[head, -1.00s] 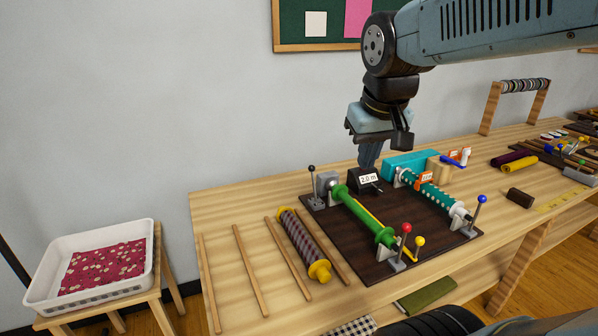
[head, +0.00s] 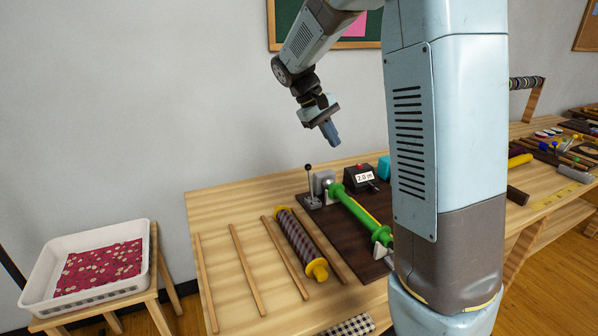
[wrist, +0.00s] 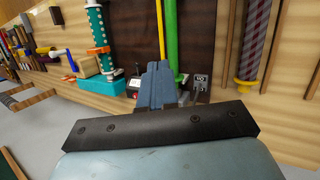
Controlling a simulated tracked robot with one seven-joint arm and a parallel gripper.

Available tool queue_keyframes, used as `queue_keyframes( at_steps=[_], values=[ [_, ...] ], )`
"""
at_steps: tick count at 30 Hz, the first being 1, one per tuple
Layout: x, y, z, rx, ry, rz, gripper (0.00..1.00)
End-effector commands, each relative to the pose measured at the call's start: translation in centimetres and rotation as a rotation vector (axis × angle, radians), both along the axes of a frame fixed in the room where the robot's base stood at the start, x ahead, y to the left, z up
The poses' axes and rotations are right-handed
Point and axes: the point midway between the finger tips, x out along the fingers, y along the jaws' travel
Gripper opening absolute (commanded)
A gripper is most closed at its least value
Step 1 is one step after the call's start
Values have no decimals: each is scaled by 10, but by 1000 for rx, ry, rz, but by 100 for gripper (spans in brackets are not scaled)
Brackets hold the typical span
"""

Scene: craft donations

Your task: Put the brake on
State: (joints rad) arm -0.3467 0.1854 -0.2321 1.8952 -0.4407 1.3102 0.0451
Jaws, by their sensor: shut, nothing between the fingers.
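A black-knobbed lever (head: 309,182) stands upright on a small grey base at the back left corner of the dark brown board (head: 335,228). Beside it a green roller (head: 356,210) lies on the board, its back end at a grey block (head: 324,182). A counter box reading 2.0 m (head: 362,178) stands behind the roller. My gripper (head: 334,140) is shut and empty, in the air above and behind the lever. In the wrist view my gripper (wrist: 158,66) points toward the board, with a small marked grey plate (wrist: 201,82) right of the fingers. Which lever is the brake is not marked.
A purple patterned roller (head: 301,243) and several wooden sticks lie left of the board. A white tray (head: 92,290) with red fabric stands on a stool at far left. My arm hides the board's right part. A teal roller (wrist: 97,35) shows in the wrist view.

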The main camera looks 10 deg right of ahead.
Motion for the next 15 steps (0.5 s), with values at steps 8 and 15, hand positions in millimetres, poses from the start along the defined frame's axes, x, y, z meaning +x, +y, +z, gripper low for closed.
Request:
queue_keyframes(
  at_steps=[8, 15],
  values=[
    [61, 13, -38, -194, 122, 38, 0],
    [107, 31, -74, -379, 206, 75, 0]
  ],
)
